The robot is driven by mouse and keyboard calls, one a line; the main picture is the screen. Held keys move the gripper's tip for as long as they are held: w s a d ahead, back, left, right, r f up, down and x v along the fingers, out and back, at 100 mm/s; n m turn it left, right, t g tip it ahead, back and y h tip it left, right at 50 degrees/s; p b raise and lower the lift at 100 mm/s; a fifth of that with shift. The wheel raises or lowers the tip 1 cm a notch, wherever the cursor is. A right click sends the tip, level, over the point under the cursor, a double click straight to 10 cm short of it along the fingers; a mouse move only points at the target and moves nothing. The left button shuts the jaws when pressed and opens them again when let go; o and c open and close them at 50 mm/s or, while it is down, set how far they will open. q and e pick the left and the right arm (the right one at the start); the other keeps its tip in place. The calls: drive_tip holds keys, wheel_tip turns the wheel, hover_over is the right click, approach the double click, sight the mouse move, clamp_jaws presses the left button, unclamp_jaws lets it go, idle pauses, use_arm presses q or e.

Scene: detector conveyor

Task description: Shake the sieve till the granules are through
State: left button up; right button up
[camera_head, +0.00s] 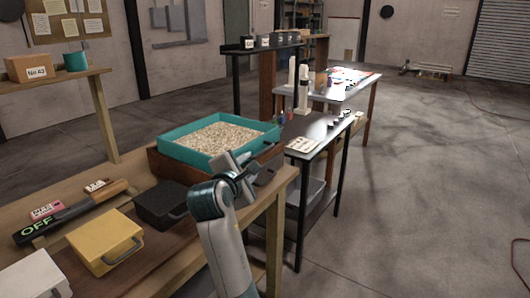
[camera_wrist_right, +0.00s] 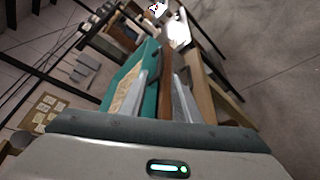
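A teal square sieve (camera_head: 178,150) full of pale granules (camera_head: 222,136) sits over a brown wooden box (camera_head: 170,166) on the workbench. My right gripper (camera_head: 250,172) is at the sieve's near right corner. In the right wrist view, the sieve's teal wall (camera_wrist_right: 146,55) runs up between my right gripper's fingers (camera_wrist_right: 160,98), with a dark piece, perhaps a handle, beside it. The two fingers stand apart, and I see no clear contact on both sides. The inside of the box is hidden under the sieve. My left gripper is not in view.
On the bench (camera_head: 277,192) are a black case (camera_head: 160,205), a yellow case (camera_head: 104,243), a pale case and a dark bar marked OFF (camera_head: 35,232). A dark side table (camera_head: 322,128) with several small items stands behind to the right.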

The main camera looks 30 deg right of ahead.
sight(263, 152)
drive_tip(key=x, duration=1.7)
drive_tip(key=shift+p, duration=0.4)
drive_tip(key=shift+c, duration=0.2)
drive_tip(key=shift+w, duration=0.1)
clamp_jaws()
